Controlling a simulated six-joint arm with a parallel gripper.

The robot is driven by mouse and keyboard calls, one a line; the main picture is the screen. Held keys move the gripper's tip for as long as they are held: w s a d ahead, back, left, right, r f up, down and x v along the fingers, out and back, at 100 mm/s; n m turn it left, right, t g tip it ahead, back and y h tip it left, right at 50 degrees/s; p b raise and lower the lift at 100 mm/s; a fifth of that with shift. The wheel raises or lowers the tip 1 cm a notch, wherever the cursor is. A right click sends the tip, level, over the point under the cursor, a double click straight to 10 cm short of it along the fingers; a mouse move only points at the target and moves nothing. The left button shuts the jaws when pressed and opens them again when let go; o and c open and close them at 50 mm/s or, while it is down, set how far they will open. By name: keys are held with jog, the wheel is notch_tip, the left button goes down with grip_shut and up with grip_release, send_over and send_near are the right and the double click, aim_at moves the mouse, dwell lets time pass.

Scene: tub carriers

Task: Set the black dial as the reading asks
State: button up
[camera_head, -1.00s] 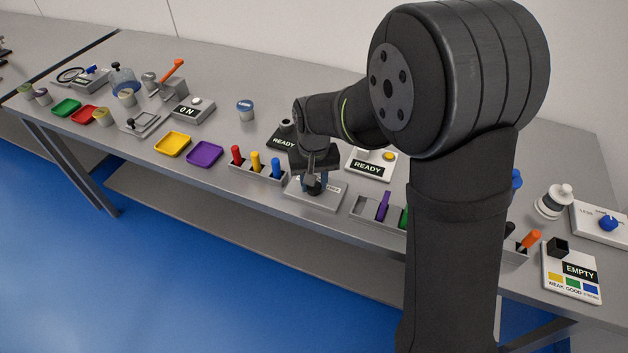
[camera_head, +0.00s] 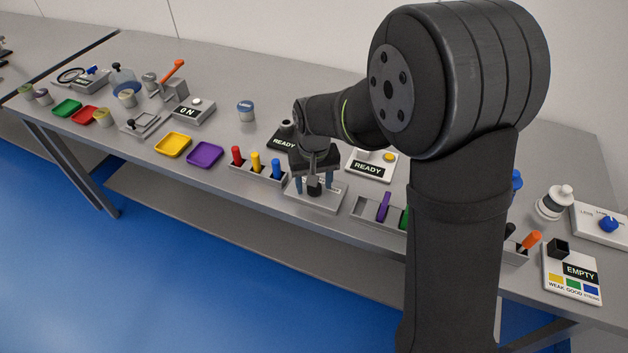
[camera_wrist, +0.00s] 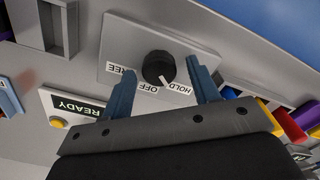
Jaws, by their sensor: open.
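The black dial (camera_wrist: 157,67) stands on a light grey plate (camera_wrist: 116,46) with FREE, OFF and HOLD labels. Its white pointer mark lies toward the gap between OFF and HOLD. In the head view the dial (camera_head: 314,187) is partly hidden under my gripper (camera_head: 314,184). In the wrist view my gripper (camera_wrist: 158,68) is open, one finger on each side of the dial, with a visible gap on both sides. I cannot tell how far down the fingers reach.
A READY display (camera_head: 368,168) with a yellow button stands behind the plate. A holder (camera_head: 258,176) with red, yellow and blue pegs is close on the left. A grey rack (camera_head: 364,209) with a purple piece is close on the right. The bench's front edge is near.

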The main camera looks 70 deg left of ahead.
jog(key=shift+r, duration=0.1)
notch_tip(320, 180, up, 17)
dwell(0.4)
dwell(0.5)
notch_tip(320, 180, down, 17)
jog(key=shift+f, duration=0.15)
dwell(0.5)
